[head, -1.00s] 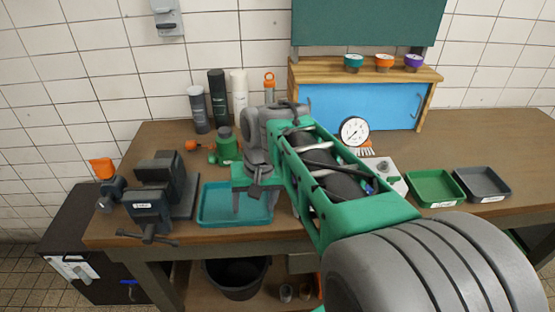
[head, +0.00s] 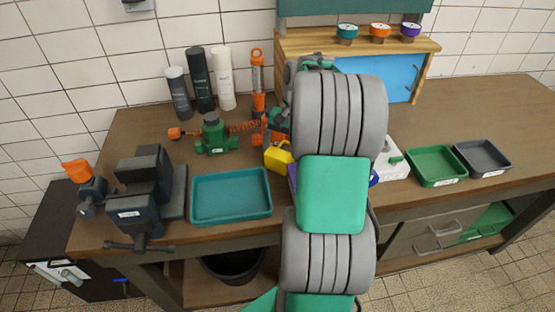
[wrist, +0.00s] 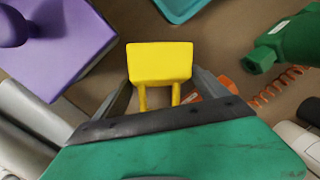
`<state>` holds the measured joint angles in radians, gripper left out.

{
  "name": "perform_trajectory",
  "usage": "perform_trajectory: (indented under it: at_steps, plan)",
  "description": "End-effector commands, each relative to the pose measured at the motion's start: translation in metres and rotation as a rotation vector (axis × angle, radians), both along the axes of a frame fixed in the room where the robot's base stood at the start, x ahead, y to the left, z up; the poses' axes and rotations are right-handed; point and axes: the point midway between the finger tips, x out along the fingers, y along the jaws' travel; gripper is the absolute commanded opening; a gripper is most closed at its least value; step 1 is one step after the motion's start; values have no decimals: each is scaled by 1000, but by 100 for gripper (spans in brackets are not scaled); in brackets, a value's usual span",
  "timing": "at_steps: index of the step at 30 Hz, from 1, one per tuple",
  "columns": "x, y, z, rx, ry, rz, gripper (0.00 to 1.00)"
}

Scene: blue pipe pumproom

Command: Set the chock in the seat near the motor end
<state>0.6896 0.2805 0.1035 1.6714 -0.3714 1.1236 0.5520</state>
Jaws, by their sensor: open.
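A yellow block with two prongs, which looks like the chock (wrist: 160,62), shows in the wrist view. My gripper (wrist: 163,88) is open, its fingers on either side of the prongs; I cannot tell whether they touch. In the head view the yellow piece (head: 278,157) is on the bench, just left of my arm and partly hidden by it. A purple block with a round knob (wrist: 62,50) is left of it in the wrist view; only a sliver shows in the head view. I cannot make out the motor or the seat; my arm hides the bench middle.
A teal tray (head: 231,219) lies in front, with a dark vise (head: 150,195) to its left. A green valve body (head: 212,140) and an orange spring (head: 244,127) are behind the tray. Green (head: 436,184) and grey (head: 484,173) trays stand right.

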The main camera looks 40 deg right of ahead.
Motion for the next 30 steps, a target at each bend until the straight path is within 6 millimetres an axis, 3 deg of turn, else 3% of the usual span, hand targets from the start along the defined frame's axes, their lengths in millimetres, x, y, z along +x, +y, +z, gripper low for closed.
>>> perform_trajectory:
  at_steps: [4,30]
  plan:
    - [0,0,1,0,0,1,84]
    - [1,1,1,0,0,3,13]
